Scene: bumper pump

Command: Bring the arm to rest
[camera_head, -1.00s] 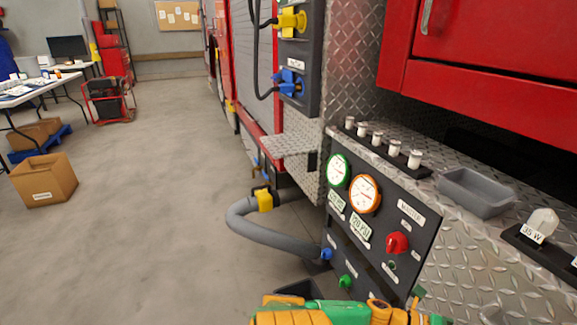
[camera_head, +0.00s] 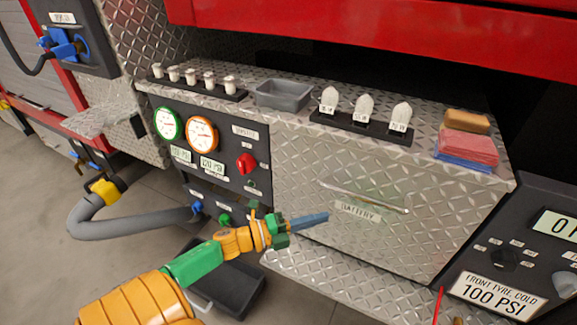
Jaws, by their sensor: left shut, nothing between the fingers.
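My left arm (camera_head: 140,300), orange and green, comes in from the lower left. My left gripper (camera_head: 318,219) is shut and empty, with its blue fingers pointing right. In the picture it overlaps the front of the diamond-plate drawer marked BATTERY (camera_head: 355,211), just left of the label and below the bar handle (camera_head: 365,198). I cannot tell whether the fingertips touch the drawer front. The pump panel (camera_head: 215,160), with a green-rimmed gauge, an orange-rimmed gauge and a red knob (camera_head: 246,163), is above and left of the gripper. My right gripper is not in view.
On the ledge above stand a row of small white pegs (camera_head: 190,76), a grey tray (camera_head: 283,95), several white bulbs (camera_head: 364,107) and stacked sponges or cloths (camera_head: 467,147). A grey hose (camera_head: 130,226) curves at left. A dark case (camera_head: 232,280) lies below the arm.

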